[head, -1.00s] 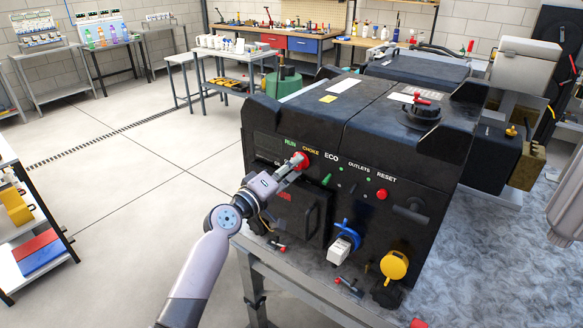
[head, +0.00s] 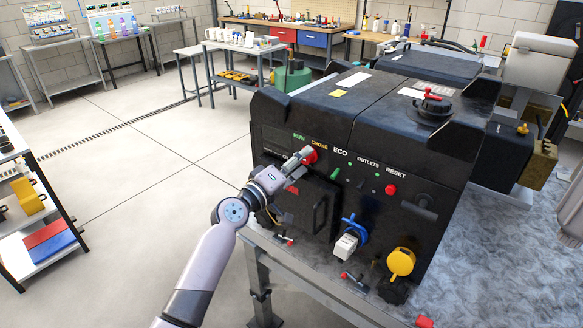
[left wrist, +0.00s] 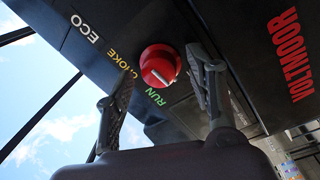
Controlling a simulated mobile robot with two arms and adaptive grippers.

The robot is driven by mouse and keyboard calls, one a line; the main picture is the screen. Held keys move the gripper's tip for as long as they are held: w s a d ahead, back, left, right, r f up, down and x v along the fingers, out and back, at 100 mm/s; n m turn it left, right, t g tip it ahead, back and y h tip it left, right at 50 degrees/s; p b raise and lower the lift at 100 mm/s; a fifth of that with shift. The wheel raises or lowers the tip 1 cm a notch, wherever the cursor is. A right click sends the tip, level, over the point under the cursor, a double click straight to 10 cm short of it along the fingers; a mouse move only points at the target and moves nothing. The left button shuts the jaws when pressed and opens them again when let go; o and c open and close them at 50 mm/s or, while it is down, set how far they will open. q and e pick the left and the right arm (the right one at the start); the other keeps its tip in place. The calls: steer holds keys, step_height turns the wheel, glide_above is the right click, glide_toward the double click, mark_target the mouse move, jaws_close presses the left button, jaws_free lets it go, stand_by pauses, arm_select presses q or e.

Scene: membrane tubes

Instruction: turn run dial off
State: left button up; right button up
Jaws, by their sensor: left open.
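The run dial is a red round knob with a pale line across its face, on the front panel of a black generator (head: 290,235). In the head view the dial (head: 311,154) sits below the RUN and CHOKE labels, partly covered by my left gripper (head: 301,158). In the left wrist view the dial (left wrist: 158,65) lies between the two spread fingers of my left gripper (left wrist: 161,64), near their tips. The fingers look apart from the knob; contact is hard to tell. The pale line is slanted; I cannot tell which label it points to. My right gripper is not visible.
A red reset button (head: 390,189), a green switch (head: 334,174), a blue socket with a white plug (head: 345,246) and a yellow cap (head: 401,262) are on the same panel. The generator stands on a metal-edged bench (head: 480,270). Open floor lies left.

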arm_select(q)
steer(key=v, duration=1.2)
steer(key=shift+d, duration=0.1)
